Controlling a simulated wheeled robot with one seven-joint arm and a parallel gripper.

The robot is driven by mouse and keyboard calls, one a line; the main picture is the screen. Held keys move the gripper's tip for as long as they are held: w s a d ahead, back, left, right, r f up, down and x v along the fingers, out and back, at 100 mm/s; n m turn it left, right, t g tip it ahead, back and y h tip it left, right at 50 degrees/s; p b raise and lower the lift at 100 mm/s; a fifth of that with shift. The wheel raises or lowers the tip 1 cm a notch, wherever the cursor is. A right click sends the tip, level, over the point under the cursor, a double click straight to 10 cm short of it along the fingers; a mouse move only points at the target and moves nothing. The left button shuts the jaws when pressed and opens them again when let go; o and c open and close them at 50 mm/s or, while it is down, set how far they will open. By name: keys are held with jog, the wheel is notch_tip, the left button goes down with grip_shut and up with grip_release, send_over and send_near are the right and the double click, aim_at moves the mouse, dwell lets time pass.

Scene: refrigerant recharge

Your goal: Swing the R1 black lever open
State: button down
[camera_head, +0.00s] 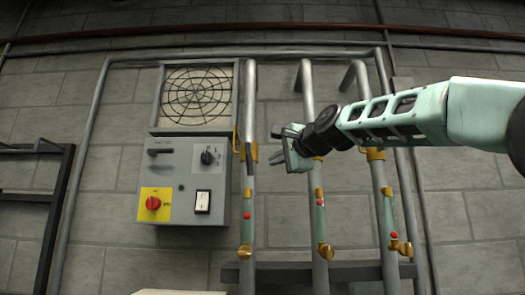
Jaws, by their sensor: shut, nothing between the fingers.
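A grey control box (188,181) on the wall carries a black lever-like handle (160,152) at upper left, lying level, and a black rotary knob (208,156) at upper right. The left pipe (249,100) has a brass valve (250,153) with a dark, narrow part beside it, perhaps a lever. No R1 label is legible, so I cannot tell which part is the R1 lever. My gripper (274,147) is shut and empty, pointing left, just right of the left pipe's valve in the picture. It overlaps the middle pipe and hides that pipe's upper valve; contact is not clear.
The box also has a red knob on a yellow plate (153,204) and a white switch (202,201), with a fan grille (196,96) above. The middle pipe (319,220) and right pipe (384,200) have lower brass valves. A dark rack (58,205) stands at left.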

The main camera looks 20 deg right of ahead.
aim_at(252, 165)
jog(key=a, duration=0.1)
jog(key=w+a+p, duration=0.2)
jog(key=shift+a+f, duration=0.25)
jog(key=shift+w+a+f+m+t+b, duration=0.15)
jog(key=shift+a+f+m+t+b, duration=0.15)
jog(key=shift+a+f+m+b, duration=0.25)
jog(key=shift+a+r, duration=0.15)
jog(key=shift+a, duration=0.05)
jog(key=shift+r, duration=0.15)
